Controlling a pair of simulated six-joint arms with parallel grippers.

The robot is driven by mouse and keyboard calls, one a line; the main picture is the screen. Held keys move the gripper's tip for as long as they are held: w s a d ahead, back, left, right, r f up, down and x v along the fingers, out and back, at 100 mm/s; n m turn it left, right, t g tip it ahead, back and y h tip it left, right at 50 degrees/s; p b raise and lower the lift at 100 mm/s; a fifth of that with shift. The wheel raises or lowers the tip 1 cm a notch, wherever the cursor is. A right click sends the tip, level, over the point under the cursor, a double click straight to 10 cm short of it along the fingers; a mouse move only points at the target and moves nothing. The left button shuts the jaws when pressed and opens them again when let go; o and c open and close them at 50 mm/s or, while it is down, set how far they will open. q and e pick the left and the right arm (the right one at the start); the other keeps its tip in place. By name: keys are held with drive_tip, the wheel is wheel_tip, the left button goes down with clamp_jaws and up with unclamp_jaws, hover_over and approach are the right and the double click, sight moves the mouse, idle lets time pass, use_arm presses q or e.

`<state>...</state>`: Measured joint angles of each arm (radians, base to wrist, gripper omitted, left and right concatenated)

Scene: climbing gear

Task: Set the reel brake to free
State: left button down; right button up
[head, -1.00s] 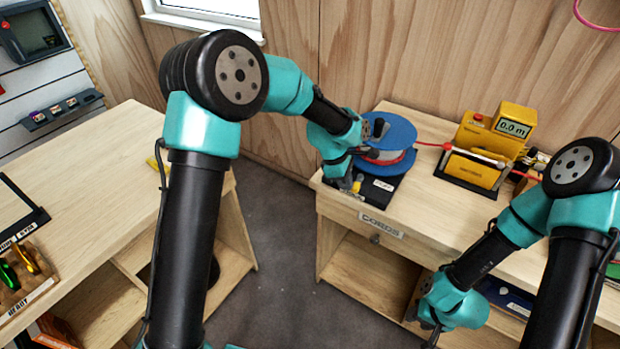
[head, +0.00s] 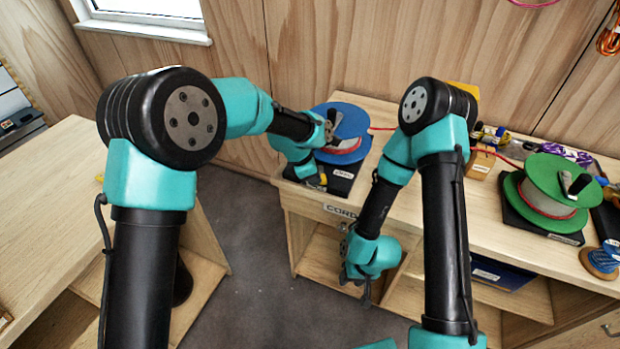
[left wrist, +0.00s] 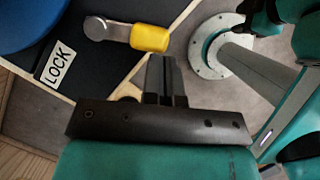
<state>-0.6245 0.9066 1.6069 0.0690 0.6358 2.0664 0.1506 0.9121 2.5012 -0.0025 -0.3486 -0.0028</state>
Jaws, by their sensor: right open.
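The blue cord reel (head: 352,122) sits on a black base at the left end of the workbench. Its brake lever, a metal arm with a yellow grip (left wrist: 150,37), shows in the left wrist view, pointing right from its pivot. A LOCK label (left wrist: 57,67) lies on the black base, below and left of the pivot. My left gripper (left wrist: 166,62) has its fingers together, tips just below the yellow grip; whether they touch it I cannot tell. In the head view the left gripper is mostly hidden by its arm. My right gripper (head: 360,290) hangs open and empty before the bench shelf.
A green reel (head: 547,188) stands on the workbench (head: 455,220) at right, with a small blue spool (head: 600,262) near it. A blue item (head: 500,272) lies on the shelf below. Another table (head: 50,210) stands at left, with open floor between.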

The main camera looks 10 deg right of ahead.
use_arm(q)
drive_tip(key=shift+w+d, duration=0.15)
drive_tip(key=shift+w, duration=0.45)
drive_tip(key=shift+a, duration=0.45)
drive_tip(key=a+r, duration=0.6)
drive_tip(key=r, duration=0.3)
drive_tip(key=shift+w+a+r, duration=0.15)
drive_tip(key=shift+w+a, duration=0.2)
drive_tip(key=shift+a, duration=0.05)
